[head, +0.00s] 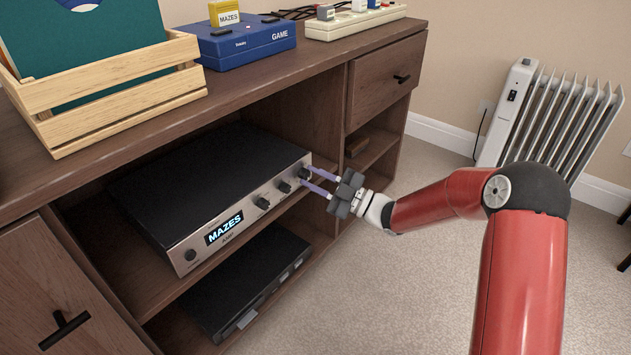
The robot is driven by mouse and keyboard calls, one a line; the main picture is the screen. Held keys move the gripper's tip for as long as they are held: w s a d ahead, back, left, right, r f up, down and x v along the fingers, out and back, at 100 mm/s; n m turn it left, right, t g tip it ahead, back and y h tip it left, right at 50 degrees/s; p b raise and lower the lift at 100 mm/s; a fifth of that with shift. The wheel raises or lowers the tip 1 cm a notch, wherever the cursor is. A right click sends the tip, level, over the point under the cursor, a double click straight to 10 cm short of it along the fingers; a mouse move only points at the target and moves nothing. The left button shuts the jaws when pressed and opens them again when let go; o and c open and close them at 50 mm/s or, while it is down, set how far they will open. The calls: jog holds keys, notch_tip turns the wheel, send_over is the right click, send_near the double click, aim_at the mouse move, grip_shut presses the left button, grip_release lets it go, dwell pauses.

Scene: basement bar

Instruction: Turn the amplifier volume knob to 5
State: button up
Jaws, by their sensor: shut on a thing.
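The amplifier (208,185) is a black box with a silver front panel, on the upper open shelf of the wooden cabinet. Its lit display (223,228) reads MAZES. The front has a knob (190,254) at the far left, a knob (263,203) right of the display, another (284,187) beside it, and a knob (304,173) at the right end. My gripper (304,178) reaches in from the right and its two pale purple fingers are shut around the right-end knob. The fingers partly cover that knob. Its pointer and any scale numbers are too small to read.
A second black device (245,283) sits on the shelf below. A white radiator (555,120) stands at the right. The carpet (420,290) before the cabinet is clear.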

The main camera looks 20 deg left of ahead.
jog(key=m+t, duration=0.1)
jog(key=m, duration=0.1)
jog(key=m+t, duration=0.1)
jog(key=m, duration=0.1)
jog(key=m+t+b, duration=0.1)
jog(key=m, duration=0.1)
jog(key=shift+s+f+y, duration=0.1)
jog(key=shift+f+y, duration=0.15)
jog(key=shift+y, duration=0.05)
jog(key=m+t, duration=0.2)
jog(key=m, duration=0.2)
jog(key=m+t+h, duration=0.1)
jog(key=m+t, duration=0.1)
jog(key=m, duration=0.2)
jog(key=shift+s+a, duration=0.15)
jog(key=shift+s, duration=0.05)
jog(key=o, duration=1)
jog(key=v, duration=0.7)
jog(key=shift+s+d+f, duration=0.15)
jog(key=shift+s+d, duration=0.05)
jog(key=shift+d, duration=0.15)
